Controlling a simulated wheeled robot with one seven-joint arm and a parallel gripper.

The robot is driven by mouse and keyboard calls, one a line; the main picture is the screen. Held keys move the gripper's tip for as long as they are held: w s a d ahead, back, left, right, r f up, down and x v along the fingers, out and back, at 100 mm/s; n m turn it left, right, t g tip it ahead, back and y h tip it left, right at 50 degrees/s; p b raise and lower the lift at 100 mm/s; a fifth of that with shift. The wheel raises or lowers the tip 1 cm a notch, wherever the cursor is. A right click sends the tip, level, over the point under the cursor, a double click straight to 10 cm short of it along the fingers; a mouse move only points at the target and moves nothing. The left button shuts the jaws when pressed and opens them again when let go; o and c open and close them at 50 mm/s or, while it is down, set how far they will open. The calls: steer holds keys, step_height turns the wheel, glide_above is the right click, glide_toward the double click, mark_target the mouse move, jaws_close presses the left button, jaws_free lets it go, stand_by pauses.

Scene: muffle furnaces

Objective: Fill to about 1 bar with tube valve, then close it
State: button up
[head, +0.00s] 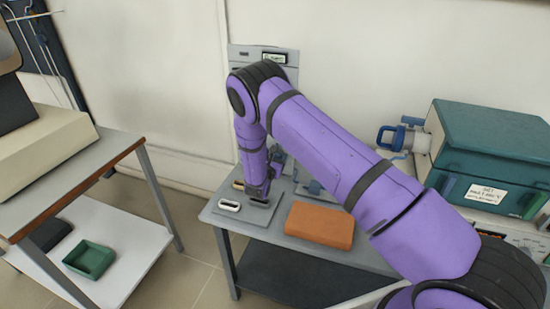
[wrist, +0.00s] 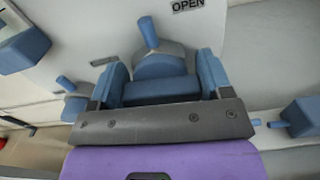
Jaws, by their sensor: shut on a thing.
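In the wrist view, my gripper (wrist: 160,85) is shut on a blue valve part (wrist: 160,94), with one blue finger at each side of it. A short blue lever (wrist: 148,33) sticks up beyond the fingers, on a grey-blue round base. An OPEN label (wrist: 187,5) is on the pale panel to its upper right. In the head view, my gripper (head: 258,190) points down at the far table, mostly hidden by my arm. No pressure reading can be read in either view.
An orange-brown block (head: 320,224) lies on the grey table beside my gripper. Teal boxes (head: 488,150) stand at the right. A green tray (head: 90,259) sits on the left table's lower shelf. In the wrist view, a second blue lever (wrist: 66,83) is at left and a blue block (wrist: 302,117) at right.

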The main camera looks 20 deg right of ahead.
steer(key=m, duration=0.8)
steer(key=shift+s+d+f+m, duration=0.1)
steer(key=shift+d+m, duration=0.05)
steer(key=shift+m, duration=0.15)
steer(key=m, duration=0.4)
steer(key=shift+f+m, duration=0.1)
steer(key=shift+m, duration=0.2)
steer(key=shift+s+f+m, duration=0.1)
steer(key=shift+m, duration=1.8)
steer(key=o, duration=0.9)
steer(key=v, duration=1)
steer(key=shift+s+a, duration=0.2)
steer(key=shift+s, duration=0.1)
